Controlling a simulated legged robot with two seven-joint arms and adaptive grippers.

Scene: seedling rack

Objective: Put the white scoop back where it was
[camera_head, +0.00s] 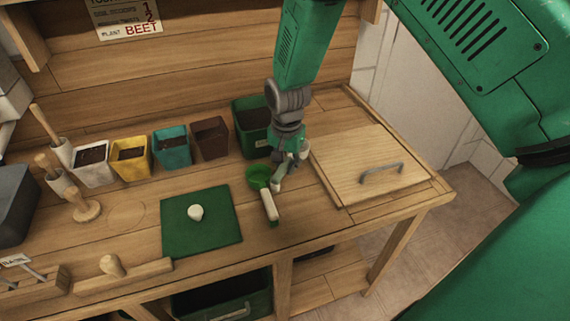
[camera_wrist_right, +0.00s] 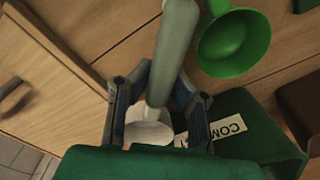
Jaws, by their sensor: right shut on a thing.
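The white scoop (camera_head: 270,205) is at my right gripper (camera_head: 290,160), over the right-middle of the bench. Its pale handle points toward the front in the head view. In the right wrist view, the right gripper (camera_wrist_right: 158,100) is shut on the scoop, whose pale handle (camera_wrist_right: 173,50) runs up between the fingers. Its white bowl (camera_wrist_right: 148,132) shows partly behind them. Whether the scoop touches the bench is unclear. My left gripper is not in view.
A green funnel (camera_head: 257,177) is close beside the scoop. A dark green compost bin (camera_head: 248,137) stands behind. A green mat (camera_head: 215,238) bears a small white object (camera_head: 196,213). Coloured pots stand along the back. A wooden lid (camera_head: 355,165) with a handle lies right.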

